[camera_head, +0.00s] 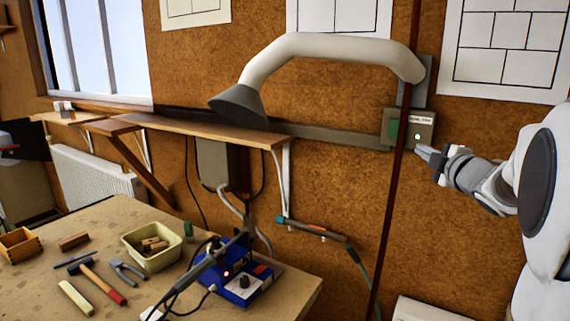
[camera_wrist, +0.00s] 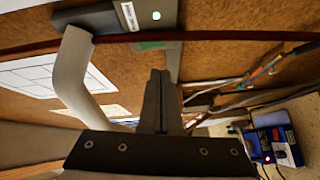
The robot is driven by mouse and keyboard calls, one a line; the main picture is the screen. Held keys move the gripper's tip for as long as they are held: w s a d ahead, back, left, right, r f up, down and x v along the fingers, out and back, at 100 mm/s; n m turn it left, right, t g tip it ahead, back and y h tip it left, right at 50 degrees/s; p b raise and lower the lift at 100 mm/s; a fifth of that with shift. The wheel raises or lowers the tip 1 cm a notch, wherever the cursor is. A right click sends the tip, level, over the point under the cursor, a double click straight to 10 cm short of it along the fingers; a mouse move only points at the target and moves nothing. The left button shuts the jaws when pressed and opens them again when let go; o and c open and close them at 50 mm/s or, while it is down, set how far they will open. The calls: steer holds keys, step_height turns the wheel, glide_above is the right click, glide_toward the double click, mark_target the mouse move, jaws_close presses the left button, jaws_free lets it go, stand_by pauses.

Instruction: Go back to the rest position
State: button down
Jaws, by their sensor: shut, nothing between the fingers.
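My gripper (camera_head: 422,152) is shut and empty in the head view, at the right of the picture. Its fingertips overlap the lower right edge of a grey switch box (camera_head: 424,129) on the cork wall; I cannot tell whether they touch it. The box has a green button, a small bright white round spot and a label. In the wrist view the closed fingers (camera_wrist: 160,78) point up the picture toward the box (camera_wrist: 88,19), with the bright spot and a green patch beyond the tips. No separate rest-position marker is visible.
A pale extraction arm (camera_head: 330,47) curves above a wooden shelf (camera_head: 190,130). A dark red upright pole (camera_head: 394,205) stands close to the box. The workbench (camera_head: 60,235) carries hand tools, a cream tub (camera_head: 152,262) and a blue soldering station (camera_head: 240,287) with a red light.

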steer(key=s+a+f+m+g, duration=0.4)
steer(key=s+a, duration=0.3)
steer(key=s, duration=0.4)
steer(key=s+a+f+m+g, duration=0.4)
steer(key=s+a+f+m, duration=0.2)
steer(key=s, duration=0.5)
steer(key=s+a+f+m+g, duration=0.4)
steer(key=s+a, duration=0.4)
steer(key=s, duration=0.3)
steer(key=shift+s+f+m+h, duration=0.3)
steer(key=shift+f+m, duration=0.35)
steer(key=shift+m, duration=0.45)
